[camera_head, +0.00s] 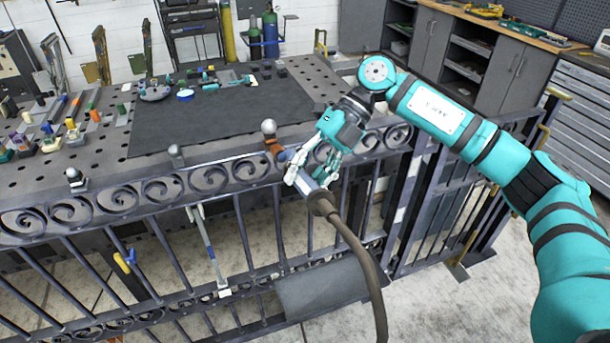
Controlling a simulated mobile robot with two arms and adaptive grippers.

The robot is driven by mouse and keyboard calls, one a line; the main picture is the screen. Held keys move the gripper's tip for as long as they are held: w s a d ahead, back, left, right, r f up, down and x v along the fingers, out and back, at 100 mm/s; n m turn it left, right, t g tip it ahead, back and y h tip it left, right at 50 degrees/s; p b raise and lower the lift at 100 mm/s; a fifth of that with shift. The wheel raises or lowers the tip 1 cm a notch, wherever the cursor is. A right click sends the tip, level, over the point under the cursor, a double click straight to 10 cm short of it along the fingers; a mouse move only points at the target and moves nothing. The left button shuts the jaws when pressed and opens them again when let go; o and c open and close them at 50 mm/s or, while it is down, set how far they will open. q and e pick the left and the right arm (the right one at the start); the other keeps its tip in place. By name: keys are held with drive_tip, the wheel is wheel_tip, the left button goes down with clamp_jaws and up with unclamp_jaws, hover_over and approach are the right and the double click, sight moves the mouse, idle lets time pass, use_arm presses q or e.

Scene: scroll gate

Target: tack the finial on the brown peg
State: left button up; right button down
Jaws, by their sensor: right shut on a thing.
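The brown peg (273,145) stands on the top rail of the scroll gate (205,180). The finial (268,126), a pale grey ball, sits on top of it. My right gripper (312,182) is shut on a welding torch (325,201), just right of and nearer than the peg. The torch's nozzle points up and left, with its tip close beside the peg; I cannot tell whether it touches. A thick brown cable hangs from the torch's rear in front of the gate. My left gripper is not in view.
Behind is a perforated metal table with a dark mat (235,120), clamps and tools. Yellow-handled clamps (125,260) hang on the gate.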

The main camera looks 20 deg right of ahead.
sight(323, 198)
drive_tip(key=shift+w, duration=0.2)
idle(0.4)
drive_tip(key=shift+w+f, duration=0.15)
drive_tip(key=shift+w, duration=0.3)
idle(0.5)
idle(0.4)
drive_tip(key=shift+s+r+p, duration=0.25)
drive_tip(key=shift+s, duration=0.5)
drive_tip(key=shift+s+r+p, duration=0.2)
drive_tip(key=shift+s+r, duration=0.05)
drive_tip(key=shift+s, duration=0.55)
drive_tip(key=shift+s+r+p, duration=0.25)
drive_tip(key=shift+s, duration=0.5)
drive_tip(key=shift+s+d+r, duration=0.1)
drive_tip(key=shift+s+r, duration=0.15)
drive_tip(key=shift+s, duration=0.6)
drive_tip(key=shift+s+r, duration=0.25)
drive_tip(key=shift+s, duration=0.55)
drive_tip(key=shift+s+d+r, duration=0.1)
drive_tip(key=shift+s+r, duration=0.15)
drive_tip(key=shift+s, duration=0.6)
drive_tip(key=shift+a, duration=0.1)
